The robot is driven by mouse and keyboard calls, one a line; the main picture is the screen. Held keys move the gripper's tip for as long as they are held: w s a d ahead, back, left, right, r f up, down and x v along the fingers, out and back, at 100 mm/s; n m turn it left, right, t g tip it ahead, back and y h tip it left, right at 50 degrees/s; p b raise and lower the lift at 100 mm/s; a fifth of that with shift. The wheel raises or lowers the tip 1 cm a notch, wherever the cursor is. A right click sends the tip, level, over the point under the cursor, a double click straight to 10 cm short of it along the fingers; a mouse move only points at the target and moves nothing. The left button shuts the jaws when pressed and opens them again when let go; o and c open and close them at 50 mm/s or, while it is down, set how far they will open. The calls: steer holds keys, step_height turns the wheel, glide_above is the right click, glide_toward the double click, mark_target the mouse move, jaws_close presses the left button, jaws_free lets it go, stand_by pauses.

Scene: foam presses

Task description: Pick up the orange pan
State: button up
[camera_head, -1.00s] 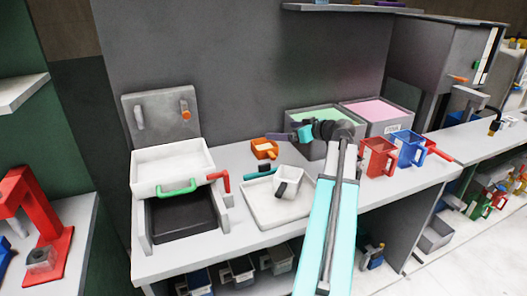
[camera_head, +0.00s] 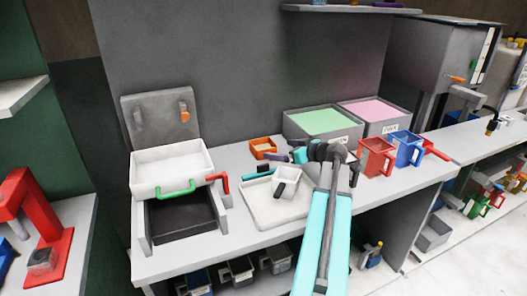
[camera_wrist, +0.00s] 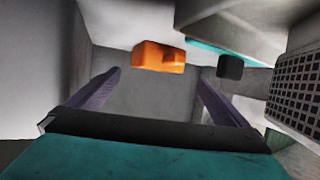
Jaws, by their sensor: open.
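The orange pan (camera_head: 263,148) is a small box-shaped pan with a pale inside. It sits on the grey counter near the back wall, left of the green-filled bin. My gripper (camera_head: 282,157) is low over the counter, to the right of the pan and slightly in front. In the wrist view the orange pan (camera_wrist: 158,57) shows ahead, between and beyond the purple fingers. The gripper (camera_wrist: 159,77) is open, with nothing visible between its fingers. Whether a fingertip touches the pan cannot be told.
A white tray (camera_head: 252,211) with a white pan (camera_head: 287,179) stands in front of my gripper. Bins with green (camera_head: 322,121) and pink (camera_head: 376,111) contents stand behind. Red (camera_head: 376,157) and blue (camera_head: 407,148) jugs stand right. A white press (camera_head: 172,165) stands left.

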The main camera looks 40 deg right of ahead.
mark_target(270, 151)
steer(key=shift+w+f, duration=0.1)
steer(key=shift+w, duration=0.25)
steer(key=shift+w, duration=0.1)
steer(key=shift+p+x, duration=0.7)
steer(key=shift+x, duration=2.35)
steer(key=c, duration=1)
